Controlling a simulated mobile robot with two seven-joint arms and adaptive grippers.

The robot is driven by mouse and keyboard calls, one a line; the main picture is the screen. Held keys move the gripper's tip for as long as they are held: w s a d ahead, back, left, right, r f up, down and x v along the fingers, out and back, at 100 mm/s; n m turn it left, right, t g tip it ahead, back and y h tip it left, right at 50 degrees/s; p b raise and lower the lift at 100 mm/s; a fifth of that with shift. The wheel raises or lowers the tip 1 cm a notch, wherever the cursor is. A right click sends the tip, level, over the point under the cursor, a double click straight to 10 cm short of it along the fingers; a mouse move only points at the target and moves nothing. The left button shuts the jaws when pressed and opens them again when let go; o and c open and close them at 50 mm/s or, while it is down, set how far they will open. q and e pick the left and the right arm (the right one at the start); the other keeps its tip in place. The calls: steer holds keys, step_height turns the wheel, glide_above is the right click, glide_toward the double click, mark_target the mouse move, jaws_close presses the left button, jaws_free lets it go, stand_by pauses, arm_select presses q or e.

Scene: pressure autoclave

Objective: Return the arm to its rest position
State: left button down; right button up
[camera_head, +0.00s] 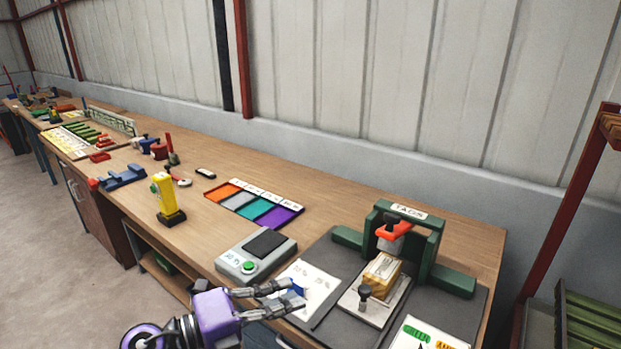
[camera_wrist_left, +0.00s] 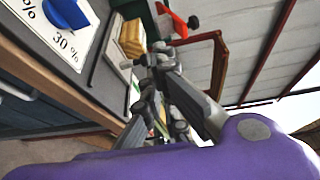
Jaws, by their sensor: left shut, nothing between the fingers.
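My left gripper (camera_head: 293,296), with a purple body, is at the bottom middle of the head view, in front of the bench's front edge. Its dark fingers are shut and empty. They overlap a white percent-marked card (camera_head: 312,283) in the picture; I cannot tell a touch. The left wrist view shows the same gripper (camera_wrist_left: 160,62), with the card's blue knob (camera_wrist_left: 48,18) apart at upper left. My right gripper is out of view.
A green press (camera_head: 447,280) with a yellow block (camera_head: 381,273) stands right of the gripper on a dark mat. A yellow tool (camera_head: 165,192) and coloured tray (camera_head: 236,207) are further back.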

arm_select(q)
steer(key=w+a+r+n+t+y, duration=0.35)
steer(key=a+n+t, duration=0.35)
steer(key=n+t, duration=0.3)
steer(key=s+a+f+n+g+y+p, duration=0.1)
steer(key=s+a+f+n+y, duration=0.4)
steer(key=f, duration=0.3)
steer(key=s+a+f+n+g+y+p, duration=0.1)
steer(key=s+a+f+n+y+p, duration=0.15)
steer(key=f+n+y, duration=0.4)
steer(key=s+f+n+g, duration=0.2)
steer(key=s+f, duration=0.4)
steer(key=s, duration=0.3)
steer(key=s+f+n+g+p, duration=0.1)
steer(key=s+f+n+g, duration=0.2)
steer(key=s+f, duration=0.3)
steer(key=s+f+n+g, duration=0.3)
steer(key=s+f, duration=0.3)
steer(key=s, duration=0.7)
steer(key=shift+f, duration=0.15)
steer(key=shift+d+n, duration=0.1)
steer(key=shift+n, duration=0.15)
